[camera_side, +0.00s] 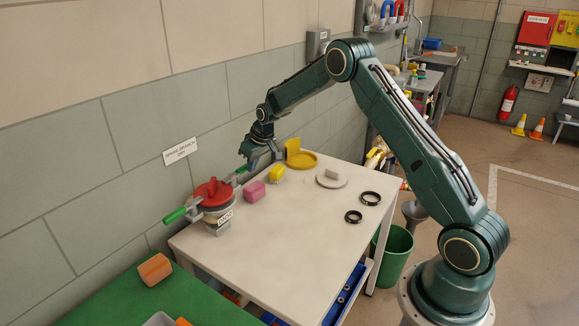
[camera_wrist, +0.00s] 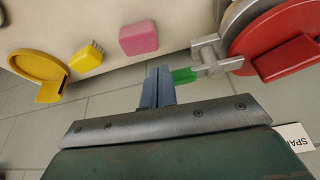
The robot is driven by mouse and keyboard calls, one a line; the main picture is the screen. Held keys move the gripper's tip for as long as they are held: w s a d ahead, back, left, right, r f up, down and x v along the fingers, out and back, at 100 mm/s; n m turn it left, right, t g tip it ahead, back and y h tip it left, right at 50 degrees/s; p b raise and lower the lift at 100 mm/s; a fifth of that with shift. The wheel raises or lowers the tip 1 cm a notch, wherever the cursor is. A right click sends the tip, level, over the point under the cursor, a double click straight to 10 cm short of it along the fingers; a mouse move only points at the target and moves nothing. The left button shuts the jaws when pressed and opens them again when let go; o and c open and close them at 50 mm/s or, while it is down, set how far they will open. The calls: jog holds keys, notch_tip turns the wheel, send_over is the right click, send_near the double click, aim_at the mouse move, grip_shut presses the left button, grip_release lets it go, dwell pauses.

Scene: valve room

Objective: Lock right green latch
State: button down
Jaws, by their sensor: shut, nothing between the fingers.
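A pot-like unit with a red lid (camera_side: 212,190) stands at the far left end of the white table. A green-handled latch sticks out on each side of it. The left green latch (camera_side: 175,215) points out to the left. The right green latch (camera_side: 241,170) points outward to the upper right, by my gripper (camera_side: 250,163). In the wrist view, the green latch handle (camera_wrist: 184,76) lies right beside the fingers of my gripper (camera_wrist: 159,72), with its metal bracket at the red lid (camera_wrist: 275,40). My fingers are together and empty. I cannot tell whether they touch the handle.
A pink block (camera_side: 254,192), a yellow brush (camera_side: 277,174) and a yellow dish (camera_side: 301,160) stand along the wall side. The table's front middle is clear. The wall is close behind my gripper.

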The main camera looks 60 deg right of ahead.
jog(key=shift+r, duration=0.15)
jog(key=v, duration=0.9)
jog(key=shift+s+d+r, duration=0.15)
jog(key=shift+r, duration=0.25)
